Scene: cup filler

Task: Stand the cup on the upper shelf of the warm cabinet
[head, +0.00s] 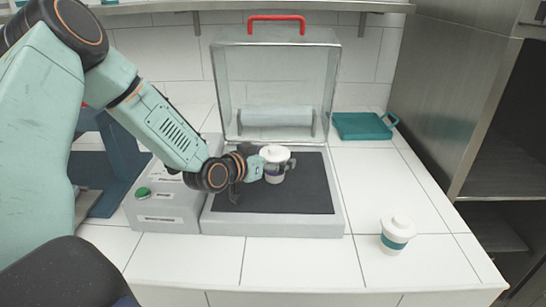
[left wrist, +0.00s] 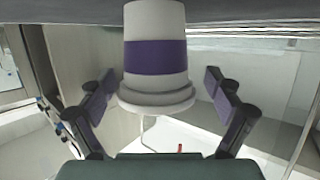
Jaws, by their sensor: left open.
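A white lidded cup with a purple band (head: 277,168) stands upright on the dark mat of the grey machine (head: 342,220). My left gripper (head: 258,166) is at the cup's left side, with its fingers open. In the left wrist view the purple-banded cup (left wrist: 157,55) appears lid down, between the two spread fingers, with a gap on each side. A second white lidded cup with a teal band (head: 396,236) stands on the white counter at right. The metal warm cabinet (head: 440,85) is at the far right, its front open, with an upper shelf (head: 495,190). My right gripper is not in view.
The machine's clear cover (head: 275,75) with a red handle (head: 277,18) stands raised behind the mat. A green button (head: 143,192) is at its left. A teal tray (head: 362,126) lies behind at right. The counter between machine and teal-banded cup is clear.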

